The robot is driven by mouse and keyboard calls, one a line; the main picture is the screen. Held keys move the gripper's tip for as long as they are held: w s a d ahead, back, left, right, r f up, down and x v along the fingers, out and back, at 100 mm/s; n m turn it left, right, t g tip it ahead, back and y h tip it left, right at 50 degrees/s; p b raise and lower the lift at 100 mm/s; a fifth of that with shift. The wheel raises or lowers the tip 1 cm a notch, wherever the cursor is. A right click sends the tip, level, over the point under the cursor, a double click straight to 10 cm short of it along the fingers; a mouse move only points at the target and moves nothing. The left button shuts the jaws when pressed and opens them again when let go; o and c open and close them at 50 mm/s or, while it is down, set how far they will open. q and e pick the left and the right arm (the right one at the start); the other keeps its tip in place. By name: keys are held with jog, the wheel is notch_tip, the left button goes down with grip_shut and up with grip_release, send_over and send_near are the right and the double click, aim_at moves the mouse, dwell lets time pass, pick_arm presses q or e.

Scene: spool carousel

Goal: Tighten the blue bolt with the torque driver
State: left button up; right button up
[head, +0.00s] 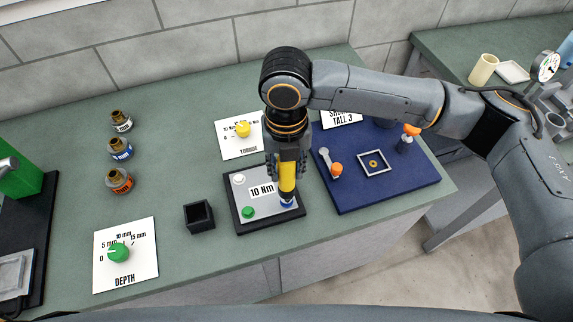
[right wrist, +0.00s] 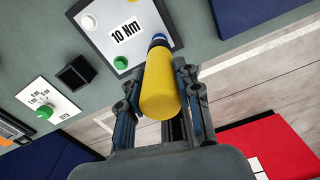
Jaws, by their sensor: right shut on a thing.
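My right gripper (head: 287,172) points down over the panel and is shut on the yellow torque driver (head: 287,185). In the right wrist view the driver (right wrist: 160,92) lies between the two fingers. The driver's lower end is at the blue bolt (head: 287,204), near the panel's right front corner. The blue bolt also shows in the right wrist view (right wrist: 158,38), partly covered by the driver. I cannot tell how fully they are engaged. The panel (head: 262,213), marked 10 Nm, also carries a white bolt (head: 239,179) and a green bolt (head: 248,212). My left gripper is not in view.
A black open box (head: 199,217) stands left of the panel. A blue board (head: 400,190) with orange-topped parts lies to the right.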

jog(key=shift+s+f, duration=0.15)
jog(key=shift+f, duration=0.2)
dwell(1.5)
notch_tip(320, 180, up, 5)
jog(key=p, duration=0.5)
jog(key=shift+r, duration=0.2)
